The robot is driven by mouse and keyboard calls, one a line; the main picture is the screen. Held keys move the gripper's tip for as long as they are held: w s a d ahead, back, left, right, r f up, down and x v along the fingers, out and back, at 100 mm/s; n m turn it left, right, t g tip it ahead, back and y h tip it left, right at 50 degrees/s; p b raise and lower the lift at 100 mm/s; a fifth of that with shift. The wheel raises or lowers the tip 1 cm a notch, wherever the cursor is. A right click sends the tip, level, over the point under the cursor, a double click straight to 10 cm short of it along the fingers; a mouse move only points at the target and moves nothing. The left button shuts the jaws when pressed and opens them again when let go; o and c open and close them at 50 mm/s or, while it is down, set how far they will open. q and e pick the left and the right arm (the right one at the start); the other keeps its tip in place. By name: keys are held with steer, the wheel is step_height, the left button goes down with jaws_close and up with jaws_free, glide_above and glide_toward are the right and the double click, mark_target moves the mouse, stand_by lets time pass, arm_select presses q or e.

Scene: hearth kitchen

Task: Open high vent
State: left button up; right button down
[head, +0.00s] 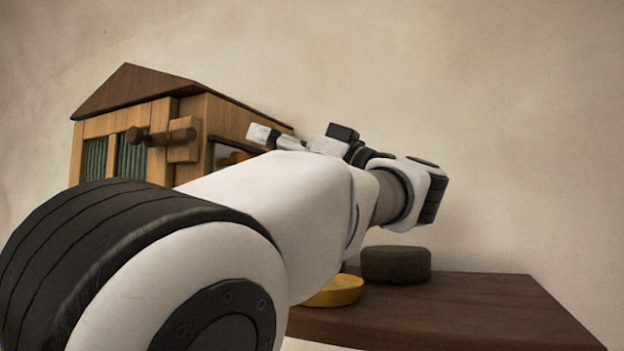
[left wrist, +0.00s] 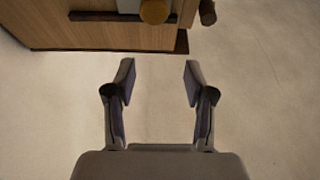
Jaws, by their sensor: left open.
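A small wooden house-shaped cabinet (head: 225,118) with a dark pitched roof (head: 130,88) stands at the left in the head view. Its front has green slatted panels (head: 95,158) and a dark round peg (head: 168,137) at a wooden block. I cannot tell which part is the high vent. My left gripper (head: 265,135) is by the cabinet's right side, partly hidden by my arm. In the left wrist view the gripper (left wrist: 159,80) is open and empty. Beyond its fingertips are the cabinet's wood face (left wrist: 85,37), an orange round knob (left wrist: 154,11) and a dark rod end (left wrist: 208,13).
A dark wooden tabletop (head: 470,310) extends to the right. A yellow dish (head: 335,292) and a dark round block (head: 396,265) rest on it, the dish partly behind my arm. The tabletop's right part is clear. A plain beige wall (head: 480,110) is behind.

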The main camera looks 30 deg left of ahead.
mark_target(243, 159)
arm_select(q)
step_height(243, 159, down, 6)
steer(key=w+r+b, duration=0.1)
steer(key=b, duration=0.3)
steer(key=p+x, duration=0.1)
steer(key=x, duration=0.2)
steer(key=p+x, duration=0.2)
steer(key=x, duration=0.2)
steer(key=shift+s+a+r, duration=0.15)
steer(key=shift+s+a, duration=0.05)
steer(key=shift+s, duration=0.05)
steer(key=shift+w+a, duration=0.1)
steer(key=shift+a, duration=0.15)
steer(key=shift+w+d, duration=0.1)
arm_select(e)
steer(key=shift+w+f, duration=0.25)
steer(key=shift+f, duration=0.9)
